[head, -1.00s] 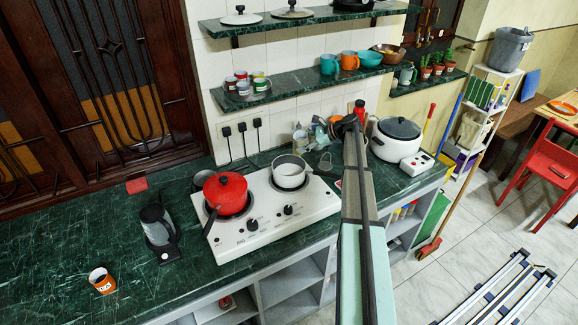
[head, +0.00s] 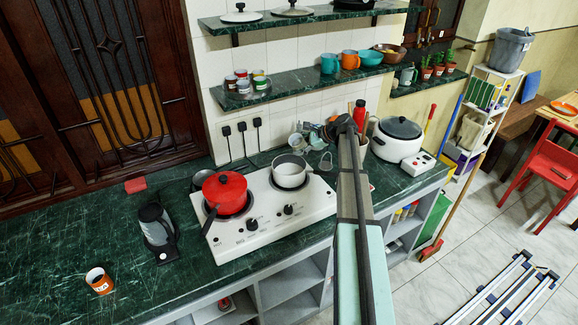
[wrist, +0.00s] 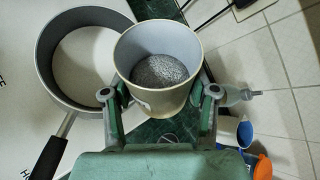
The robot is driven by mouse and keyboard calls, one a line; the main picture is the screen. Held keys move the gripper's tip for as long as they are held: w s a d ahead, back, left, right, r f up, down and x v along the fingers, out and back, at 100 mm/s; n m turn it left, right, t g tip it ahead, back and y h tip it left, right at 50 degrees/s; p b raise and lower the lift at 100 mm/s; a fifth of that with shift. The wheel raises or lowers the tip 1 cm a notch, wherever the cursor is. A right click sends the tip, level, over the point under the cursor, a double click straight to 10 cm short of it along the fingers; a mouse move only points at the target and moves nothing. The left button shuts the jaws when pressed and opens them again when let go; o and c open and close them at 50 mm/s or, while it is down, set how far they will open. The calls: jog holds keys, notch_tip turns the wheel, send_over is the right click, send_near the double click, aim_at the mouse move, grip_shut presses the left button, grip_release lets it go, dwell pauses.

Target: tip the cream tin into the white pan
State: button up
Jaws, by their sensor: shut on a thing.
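The cream tin (wrist: 185,44) is in my gripper (wrist: 160,98), between the two fingers in the wrist view. Its open mouth faces the camera, and grey speckled grains lie inside. The white pan (wrist: 48,68) is just left of the tin in the wrist view, with a grey rim and a black handle toward the lower left. The tin overlaps the pan's right edge in that view. In the head view the white pan (head: 290,175) sits on the hob's back right burner. There my gripper is to the pan's right, partly hidden by my arm, and the tin is hard to make out.
A red pot (head: 225,188) sits on the left burner of the white hob (head: 268,222). A white cooker (head: 397,140) stands right of my arm. Shelves hang above the counter.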

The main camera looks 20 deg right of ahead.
jog(key=shift+s+a+r+n+h+b, duration=0.15)
jog(key=shift+a+n+h+b, duration=0.15)
jog(key=shift+h+b, duration=0.15)
dwell(0.8)
jog(key=shift+a+f+n+t+h+b, duration=0.1)
jog(key=shift+f+n+t+h+b, duration=0.3)
jog(key=shift+b, duration=0.8)
dwell(1.3)
jog(key=shift+r+n+t+h+b, duration=0.3)
jog(key=shift+r+n+h+b, duration=0.15)
jog(key=shift+h+b, duration=0.35)
dwell(1.7)
jog(key=shift+f+n+h+b, duration=0.25)
jog(key=shift+b, duration=0.75)
dwell(0.8)
